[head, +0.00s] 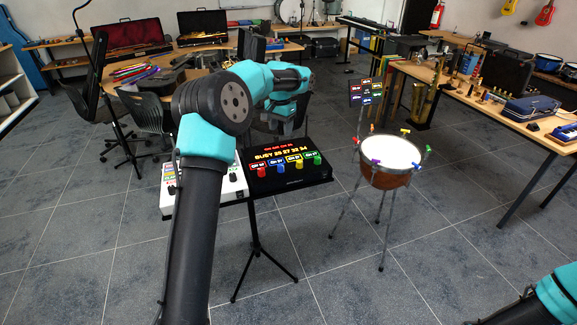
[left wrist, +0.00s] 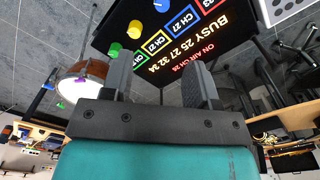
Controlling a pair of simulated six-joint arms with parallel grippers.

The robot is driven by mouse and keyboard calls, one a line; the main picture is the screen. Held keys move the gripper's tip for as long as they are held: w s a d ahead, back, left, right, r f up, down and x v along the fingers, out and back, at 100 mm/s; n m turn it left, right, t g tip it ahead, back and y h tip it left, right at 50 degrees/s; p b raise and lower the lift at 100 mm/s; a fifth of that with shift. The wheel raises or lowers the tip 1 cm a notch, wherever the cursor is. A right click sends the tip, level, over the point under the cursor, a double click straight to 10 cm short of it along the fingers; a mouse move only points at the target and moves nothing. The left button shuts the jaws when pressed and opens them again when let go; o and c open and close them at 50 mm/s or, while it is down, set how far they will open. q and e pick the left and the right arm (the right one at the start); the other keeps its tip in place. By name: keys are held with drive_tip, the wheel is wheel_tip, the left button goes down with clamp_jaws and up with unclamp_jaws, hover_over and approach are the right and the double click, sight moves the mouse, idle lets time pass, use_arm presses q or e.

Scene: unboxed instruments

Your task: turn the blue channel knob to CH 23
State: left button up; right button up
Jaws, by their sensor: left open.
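The blue channel knob (head: 280,168) is on the front of a black panel (head: 318,177), between a red knob (head: 261,171) and a yellow knob (head: 298,164); a green knob (head: 317,159) is at the right end. The blue knob also shows at the top of the left wrist view (left wrist: 162,5), near a blue-framed label that seems to read CH 27. The panel display (left wrist: 203,47) reads BUSY 25 27 32 34. My right gripper is out of view.
A white mixer (head: 232,188) sits left of the panel, partly hidden by my left arm. A drum (head: 386,178) with coloured keys stands to the right, below a small sign (head: 366,92) with coloured labels. Tables stand behind and at right. Floor shows between them.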

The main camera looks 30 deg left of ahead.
sight(281, 165)
use_arm(q)
drive_tip(key=shift+a+r, duration=0.15)
drive_tip(key=shift+a, duration=0.05)
wheel_tip(281, 165, down, 18)
drive_tip(key=shift+r, duration=0.25)
idle(0.6)
drive_tip(key=shift+c, duration=0.3)
drive_tip(key=c, duration=0.9)
drive_tip(key=shift+o, duration=0.2)
drive_tip(key=shift+n, duration=0.4)
